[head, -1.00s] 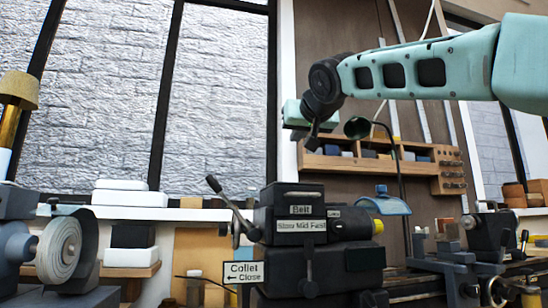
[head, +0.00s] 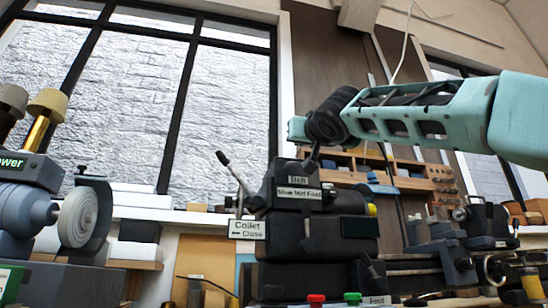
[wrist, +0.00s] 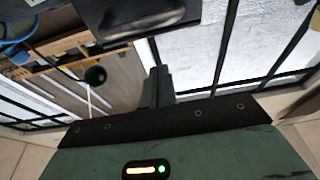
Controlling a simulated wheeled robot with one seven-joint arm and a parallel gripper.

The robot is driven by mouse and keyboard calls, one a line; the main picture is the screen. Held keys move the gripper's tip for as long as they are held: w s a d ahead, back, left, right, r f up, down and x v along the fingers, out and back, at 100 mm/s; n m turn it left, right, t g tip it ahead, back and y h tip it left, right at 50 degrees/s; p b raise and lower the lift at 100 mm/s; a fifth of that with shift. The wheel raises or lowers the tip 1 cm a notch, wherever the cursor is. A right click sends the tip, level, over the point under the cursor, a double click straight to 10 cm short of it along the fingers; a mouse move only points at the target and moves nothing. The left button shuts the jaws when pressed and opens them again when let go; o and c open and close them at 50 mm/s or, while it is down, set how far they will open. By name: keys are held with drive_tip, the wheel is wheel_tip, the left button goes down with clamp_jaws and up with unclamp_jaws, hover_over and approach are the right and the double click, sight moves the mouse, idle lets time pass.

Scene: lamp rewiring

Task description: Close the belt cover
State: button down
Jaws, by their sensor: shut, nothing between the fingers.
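The belt cover (head: 283,169) is the black top box on the lathe headstock, with a "Belt" label on its front. I cannot tell how far it stands open. My gripper (head: 314,160) is shut and empty, pointing down just at the cover's top edge in the head view; whether it touches is unclear. In the wrist view my gripper's fingers (wrist: 158,88) are together. A dark box with a grey bar, apparently the cover (wrist: 145,22), shows beyond them at the top, with a visible gap.
A lever (head: 232,171) rises left of the headstock, above the "Collet Close" sign (head: 247,229). A grey grinder with a pale wheel (head: 78,217) stands at left. A wooden rack (head: 410,170) hangs behind.

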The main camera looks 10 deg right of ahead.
drive_tip(key=f+b, duration=0.3)
drive_tip(key=b, duration=0.1)
drive_tip(key=f+b, duration=0.2)
drive_tip(key=b, duration=0.1)
drive_tip(key=shift+s+f, duration=0.3)
drive_tip(key=shift+s, duration=0.1)
drive_tip(key=shift+w+f, duration=0.15)
drive_tip(key=shift+f, duration=0.15)
wheel_tip(320, 180, up, 5)
drive_tip(key=s+p, duration=0.1)
drive_tip(key=p, duration=0.3)
drive_tip(key=f+b+v, duration=0.2)
drive_tip(key=b+v, duration=0.2)
drive_tip(key=v, duration=0.6)
drive_tip(key=shift+w, duration=0.2)
